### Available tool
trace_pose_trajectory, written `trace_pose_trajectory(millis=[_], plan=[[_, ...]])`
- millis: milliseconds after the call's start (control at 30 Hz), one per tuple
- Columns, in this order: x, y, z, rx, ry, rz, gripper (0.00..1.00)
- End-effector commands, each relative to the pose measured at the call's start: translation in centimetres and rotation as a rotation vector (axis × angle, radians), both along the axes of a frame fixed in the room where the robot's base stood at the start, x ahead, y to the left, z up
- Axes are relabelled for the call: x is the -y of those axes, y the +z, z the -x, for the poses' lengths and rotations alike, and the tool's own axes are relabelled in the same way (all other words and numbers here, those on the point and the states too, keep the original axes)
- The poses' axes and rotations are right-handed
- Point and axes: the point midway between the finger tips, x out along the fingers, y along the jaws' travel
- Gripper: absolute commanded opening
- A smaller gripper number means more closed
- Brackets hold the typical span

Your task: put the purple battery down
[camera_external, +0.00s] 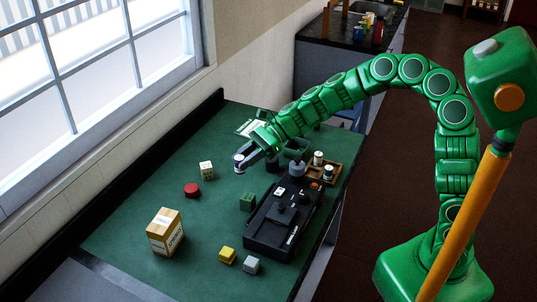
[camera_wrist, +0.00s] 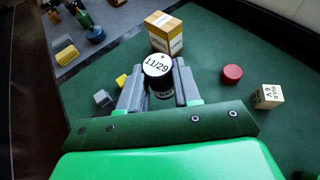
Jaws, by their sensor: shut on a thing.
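The purple battery (camera_wrist: 157,67) is upright between the two fingers of my gripper (camera_wrist: 159,84) in the wrist view. Its white top carries a plus sign and "11/29"; its side looks very dark. In the external view the battery (camera_external: 239,163) shows at the tip of my gripper (camera_external: 244,160), over the far left part of the green table (camera_external: 130,225). The fingers are shut on its sides. I cannot tell whether its lower end touches the table.
A cream cube (camera_external: 206,170), red disc (camera_external: 192,190) and cardboard box (camera_external: 165,232) stand nearby on the left. A green block (camera_external: 247,202) and black lever box (camera_external: 268,235) are nearer the camera. A wooden tray (camera_external: 334,178) holds batteries.

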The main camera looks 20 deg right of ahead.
Motion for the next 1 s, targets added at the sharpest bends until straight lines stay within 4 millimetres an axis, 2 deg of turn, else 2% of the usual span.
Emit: trace_pose_trajectory(millis=[33, 200, 467, 800, 1000], plan=[[-1.1, 0.0, 0.9, 0.0, 0.013, 0.001, 0.0], [-3.5, 0.0, 2.8, -0.001, 0.037, 0.0, 0.0], [-5.9, 0.0, 4.9, -0.002, 0.062, -0.001, 0.0], [-5.8, -4.2, 4.6, -0.002, 0.057, -0.001, 0.0], [-6.4, -5.4, 4.3, -0.002, 0.058, 0.001, 0.0]])
